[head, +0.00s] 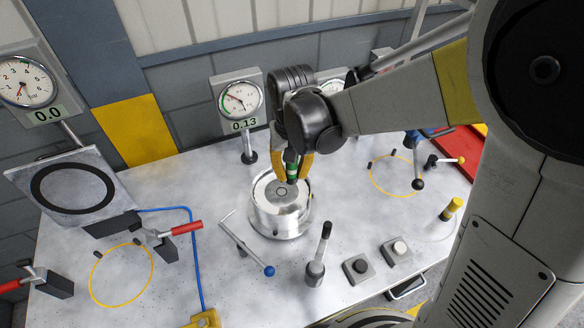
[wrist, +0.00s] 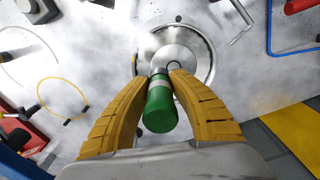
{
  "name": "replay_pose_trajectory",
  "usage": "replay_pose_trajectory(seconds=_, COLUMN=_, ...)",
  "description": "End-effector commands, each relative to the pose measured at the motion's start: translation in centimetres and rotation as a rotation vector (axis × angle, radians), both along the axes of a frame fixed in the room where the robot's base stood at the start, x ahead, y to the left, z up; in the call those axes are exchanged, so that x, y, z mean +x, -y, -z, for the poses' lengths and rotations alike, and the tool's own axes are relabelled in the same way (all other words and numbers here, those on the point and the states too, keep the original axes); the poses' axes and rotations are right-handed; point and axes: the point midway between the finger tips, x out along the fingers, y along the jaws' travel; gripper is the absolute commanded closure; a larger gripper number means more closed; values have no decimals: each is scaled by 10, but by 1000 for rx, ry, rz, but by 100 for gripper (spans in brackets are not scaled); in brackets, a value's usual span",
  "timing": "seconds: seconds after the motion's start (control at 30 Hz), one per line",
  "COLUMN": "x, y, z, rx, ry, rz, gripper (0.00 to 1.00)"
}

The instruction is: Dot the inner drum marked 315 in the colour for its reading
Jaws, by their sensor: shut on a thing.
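My gripper (head: 291,168) is shut on a green marker (wrist: 160,105). The marker has a pale band and points down; its green end also shows between the yellow fingers in the head view (head: 291,171). A round silver drum (head: 281,213) stands on the table under the gripper, with a small dark ring on its top. In the wrist view the drum (wrist: 195,40) lies just beyond the marker's far end. I cannot tell whether the tip touches the drum. No number 315 is legible. A dial gauge (head: 239,100) behind the drum shows 0.13.
A left gauge (head: 24,83) shows 0.0; another behind my gripper is partly hidden. Yellow circles (head: 121,275) mark bare table.

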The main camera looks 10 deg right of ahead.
Motion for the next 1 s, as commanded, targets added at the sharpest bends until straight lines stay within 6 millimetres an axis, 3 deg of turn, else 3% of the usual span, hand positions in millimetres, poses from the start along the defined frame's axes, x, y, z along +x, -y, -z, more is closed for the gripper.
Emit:
replay_pose_trajectory(seconds=0.53, x=0, y=0, z=54, rx=0, ry=0, rz=0, gripper=100)
replay_pose_trajectory(seconds=1.0, x=0, y=0, z=58, rx=0, ry=0, rz=0, gripper=100)
